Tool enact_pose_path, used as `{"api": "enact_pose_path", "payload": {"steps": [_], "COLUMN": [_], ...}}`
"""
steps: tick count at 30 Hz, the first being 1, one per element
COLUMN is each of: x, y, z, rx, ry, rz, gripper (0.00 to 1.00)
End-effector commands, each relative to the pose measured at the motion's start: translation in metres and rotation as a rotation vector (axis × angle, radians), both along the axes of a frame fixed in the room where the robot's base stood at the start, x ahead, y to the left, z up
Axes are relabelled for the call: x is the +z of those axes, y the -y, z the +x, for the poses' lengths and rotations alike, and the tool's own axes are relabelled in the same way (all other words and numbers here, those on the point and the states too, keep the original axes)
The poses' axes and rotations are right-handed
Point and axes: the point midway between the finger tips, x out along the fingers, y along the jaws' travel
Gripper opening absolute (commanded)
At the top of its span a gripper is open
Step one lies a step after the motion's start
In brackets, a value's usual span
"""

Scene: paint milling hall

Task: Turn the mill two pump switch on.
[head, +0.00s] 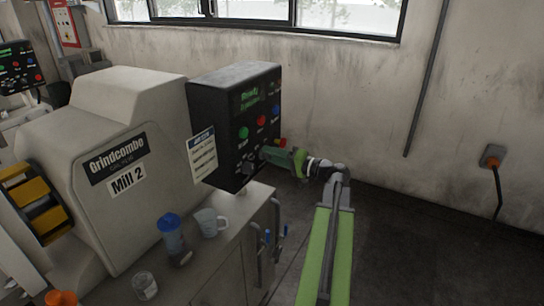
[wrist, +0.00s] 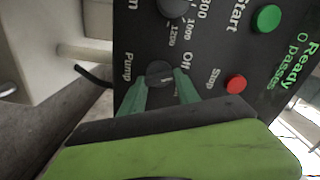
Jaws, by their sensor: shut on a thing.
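The mill two pump switch (wrist: 158,70) is a dark round knob on the black control panel, between the words "Pump" and "Off" in the wrist view. My gripper (wrist: 160,88) has its two green fingers on either side of this knob and is shut on it. A pale mark on the knob lies towards the "Off" side, but its exact setting is hard to tell. In the head view, my gripper (head: 268,154) is at the lower front of the black control box (head: 216,112) on the machine labelled "Mill 2" (head: 127,180). There it largely hides the switch.
A green Start button (wrist: 266,18), a red Stop button (wrist: 236,84) and a speed dial (wrist: 172,7) sit close by on the panel. Open floor lies to the right.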

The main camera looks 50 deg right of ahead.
Motion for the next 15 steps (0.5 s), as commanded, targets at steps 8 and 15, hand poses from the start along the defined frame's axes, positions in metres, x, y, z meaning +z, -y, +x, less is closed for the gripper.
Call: {"api": "enact_pose_path", "payload": {"steps": [8, 15], "x": [-0.0015, -0.0026], "y": [0.0006, 0.001], "z": [-0.0004, -0.0006], "rx": [0.0, -0.001], "ry": [-0.058, -0.112], "rz": [0.229, 0.449], "gripper": [0.0, 0.0]}}
